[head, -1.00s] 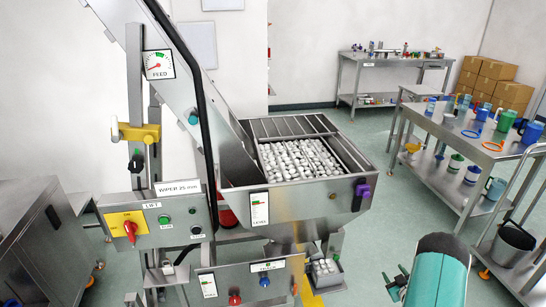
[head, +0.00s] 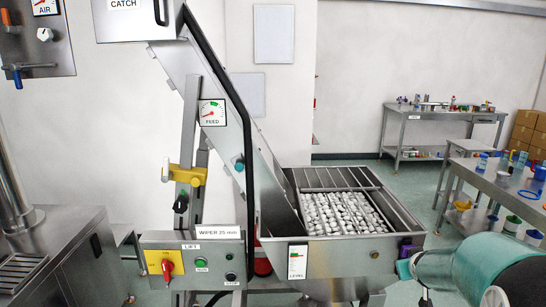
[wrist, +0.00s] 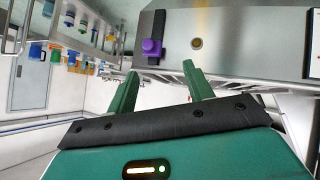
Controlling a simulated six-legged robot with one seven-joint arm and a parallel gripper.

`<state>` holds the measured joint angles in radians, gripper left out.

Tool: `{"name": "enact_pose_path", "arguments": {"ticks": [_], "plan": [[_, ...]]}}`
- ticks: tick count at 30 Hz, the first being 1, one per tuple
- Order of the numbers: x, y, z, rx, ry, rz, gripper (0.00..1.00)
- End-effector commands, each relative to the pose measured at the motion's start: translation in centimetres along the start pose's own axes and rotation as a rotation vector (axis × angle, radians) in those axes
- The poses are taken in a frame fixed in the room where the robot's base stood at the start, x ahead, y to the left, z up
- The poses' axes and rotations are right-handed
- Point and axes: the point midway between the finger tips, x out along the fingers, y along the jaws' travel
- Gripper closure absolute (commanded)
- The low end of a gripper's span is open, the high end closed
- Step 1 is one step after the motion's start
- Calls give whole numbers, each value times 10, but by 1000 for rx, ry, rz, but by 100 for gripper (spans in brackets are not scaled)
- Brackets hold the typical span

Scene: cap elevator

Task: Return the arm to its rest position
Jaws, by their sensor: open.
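My arm's teal forearm and gripper (head: 409,268) come in at the lower right of the head view, close to the right front corner of the hopper (head: 345,252). In the wrist view my gripper (wrist: 160,82) shows two green fingers spread apart with nothing between them. Beyond the fingers in the wrist view is the hopper's steel wall (wrist: 235,40) with a purple latch (wrist: 152,48). I cannot tell the exact gap between the fingers and the wall.
The hopper holds many white caps (head: 342,213). The elevator's control box (head: 190,260) stands left of it. A trolley (head: 490,183) with cups and bottles is at the right, and a bench (head: 440,113) is at the back. Open floor (head: 405,185) lies between.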

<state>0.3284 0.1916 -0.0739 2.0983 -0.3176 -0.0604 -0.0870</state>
Motion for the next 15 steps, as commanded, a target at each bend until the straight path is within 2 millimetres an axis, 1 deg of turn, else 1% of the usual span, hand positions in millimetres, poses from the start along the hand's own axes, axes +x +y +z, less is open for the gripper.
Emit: {"name": "enact_pose_path", "arguments": {"ticks": [1, 2, 3, 5, 7, 11, 12, 14, 15], "plan": [[-23, -9, -8, 9, -8, -11, 48], [-34, -15, -9, 16, -19, -18, 48], [-50, -22, -11, 25, -34, -28, 48], [-74, -34, -12, 39, -56, -45, 48], [-103, -47, -10, 55, -83, -67, 48], [-154, -72, -2, 77, -134, -112, 48], [-170, -80, 2, 83, -149, -128, 48], [-193, -91, 10, 90, -173, -151, 48], [-208, -98, 16, 95, -190, -168, 48]]}}
